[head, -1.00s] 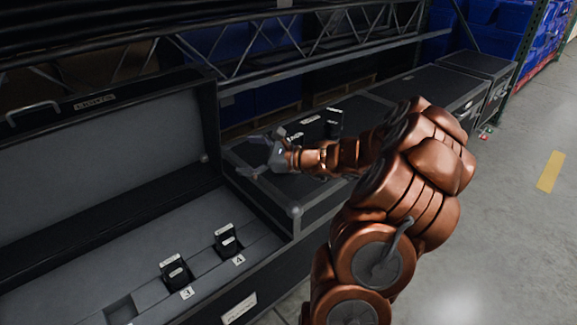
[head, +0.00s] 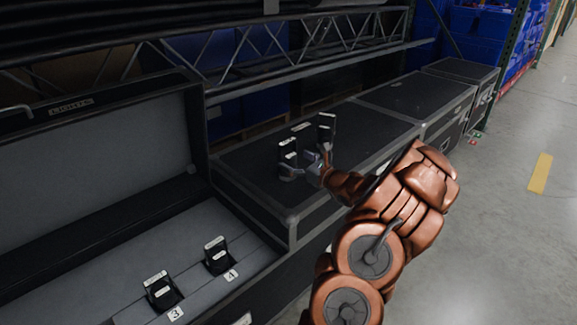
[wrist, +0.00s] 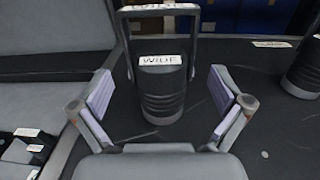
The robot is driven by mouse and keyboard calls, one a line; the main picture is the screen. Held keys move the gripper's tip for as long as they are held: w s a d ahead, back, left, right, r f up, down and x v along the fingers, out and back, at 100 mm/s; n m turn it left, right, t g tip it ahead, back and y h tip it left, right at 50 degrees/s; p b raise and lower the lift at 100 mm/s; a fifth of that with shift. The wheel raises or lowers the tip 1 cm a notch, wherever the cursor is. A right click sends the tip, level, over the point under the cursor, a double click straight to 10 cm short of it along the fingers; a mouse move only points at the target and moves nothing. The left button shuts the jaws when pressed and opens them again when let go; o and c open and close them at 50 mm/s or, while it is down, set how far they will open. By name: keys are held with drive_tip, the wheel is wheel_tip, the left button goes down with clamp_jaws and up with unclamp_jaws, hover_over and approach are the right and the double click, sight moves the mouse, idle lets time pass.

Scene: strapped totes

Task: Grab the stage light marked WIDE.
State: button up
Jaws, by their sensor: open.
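The stage light marked WIDE (wrist: 162,85) stands upright on a dark case top in the wrist view. It has a ribbed black body, a white label and a handle frame rising above it. In the head view it is the nearer-left light (head: 288,154) of two on the closed case. My gripper (head: 302,167) is beside it, partly overlapping its lower part. In the wrist view my gripper (wrist: 162,98) is open, a finger on each side of the light, with visible gaps. A second black light (head: 326,130) stands close by; its label is unreadable. It also shows at the wrist view's right edge (wrist: 303,68).
An open case marked LIGHTS (head: 70,180) lies at left, holding two lights by slots marked 3 (head: 161,291) and 4 (head: 217,256). The closed case (head: 245,165) carries the WIDE light. A metal truss (head: 230,50) runs behind. Open floor (head: 510,230) lies right.

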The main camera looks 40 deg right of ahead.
sight(294, 159)
drive_tip(key=shift+w+b, duration=0.3)
drive_tip(key=shift+w, duration=1.5)
drive_tip(key=c, duration=1.8)
